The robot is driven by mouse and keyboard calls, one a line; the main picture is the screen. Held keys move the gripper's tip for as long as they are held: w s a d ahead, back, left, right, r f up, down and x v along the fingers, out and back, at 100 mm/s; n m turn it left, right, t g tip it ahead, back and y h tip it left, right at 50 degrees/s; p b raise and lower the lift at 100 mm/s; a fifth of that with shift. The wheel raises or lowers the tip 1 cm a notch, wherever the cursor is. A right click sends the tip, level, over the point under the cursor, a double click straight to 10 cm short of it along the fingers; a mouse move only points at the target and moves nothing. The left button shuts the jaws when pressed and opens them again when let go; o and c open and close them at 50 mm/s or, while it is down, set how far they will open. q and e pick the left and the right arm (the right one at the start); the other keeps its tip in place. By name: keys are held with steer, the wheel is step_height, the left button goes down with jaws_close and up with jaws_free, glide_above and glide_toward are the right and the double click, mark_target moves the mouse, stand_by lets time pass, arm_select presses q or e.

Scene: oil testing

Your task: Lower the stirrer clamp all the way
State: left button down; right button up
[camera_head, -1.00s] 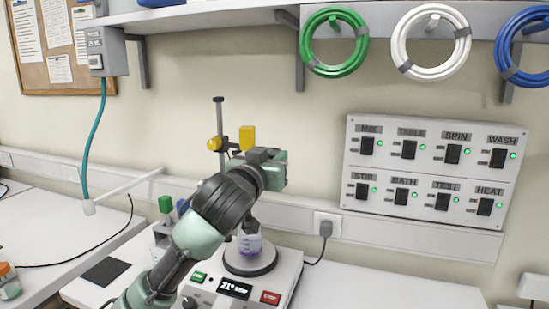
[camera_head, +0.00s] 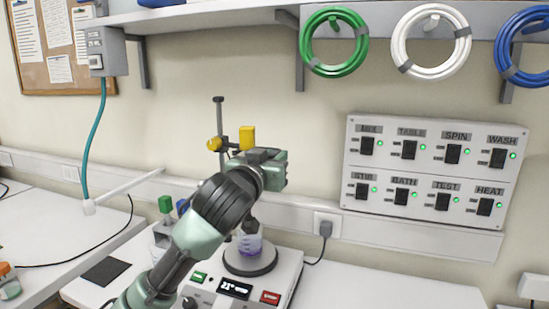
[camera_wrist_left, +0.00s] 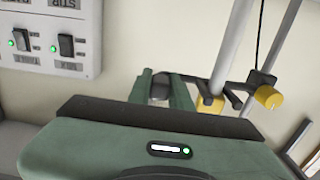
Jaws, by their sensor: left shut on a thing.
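The stirrer clamp shows two yellow parts, a knob (camera_head: 214,144) on the left and a block (camera_head: 247,138) on the right, on an upright metal rod (camera_head: 219,160). My left gripper (camera_wrist_left: 163,90) is shut on a dark part of the clamp (camera_wrist_left: 160,87) in the left wrist view; one yellow knob (camera_wrist_left: 268,97) shows beside it. In the head view my left gripper (camera_head: 270,157) and wrist hide much of the clamp. Below stands a beaker of purple liquid (camera_head: 250,245) on a round dark plate. My right gripper is not in view.
The stirrer base (camera_head: 235,289) has a lit display and green and red buttons. A switch panel (camera_head: 430,175) is on the wall to the right. A shelf with coloured hose rings (camera_head: 334,42) hangs above. The bench right of the base is clear.

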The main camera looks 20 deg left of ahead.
arm_select(q)
step_height(320, 180, down, 14)
steer(key=b, duration=0.7)
steer(key=shift+f, duration=0.25)
steer(key=c, duration=1.3)
jaws_free()
steer(key=shift+c, duration=0.2)
steer(key=shift+o, duration=0.3)
steer(key=shift+s+r, duration=0.1)
steer(key=s+b, duration=0.1)
steer(key=s, duration=0.6)
steer(key=shift+s+a, duration=0.15)
steer(key=shift+s, duration=0.2)
